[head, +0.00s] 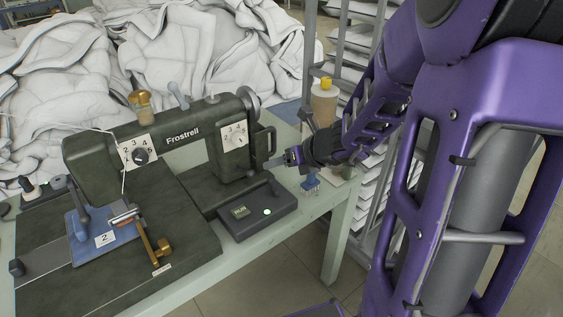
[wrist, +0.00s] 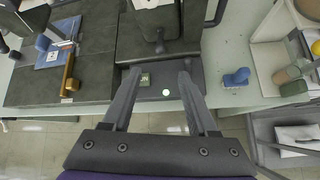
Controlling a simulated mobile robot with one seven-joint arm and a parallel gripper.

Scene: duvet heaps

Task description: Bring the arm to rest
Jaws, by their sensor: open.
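My gripper (head: 288,158) is at the end of my purple arm, at the right side of the green sewing machine (head: 180,135) in the head view. In the wrist view my gripper (wrist: 158,76) has its two fingers spread apart with nothing held between them. The box (head: 255,212) stands at the table's front edge in the head view. Whether a fingertip touches the machine is not clear.
The pale green table (head: 290,225) carries the machine. A blue pincushion-like piece (wrist: 236,77) lies right of my fingers. A thread cone (head: 324,103) stands behind my wrist. A rack of shelves (head: 352,45) is close on the right. White duvets (head: 200,50) heap behind.

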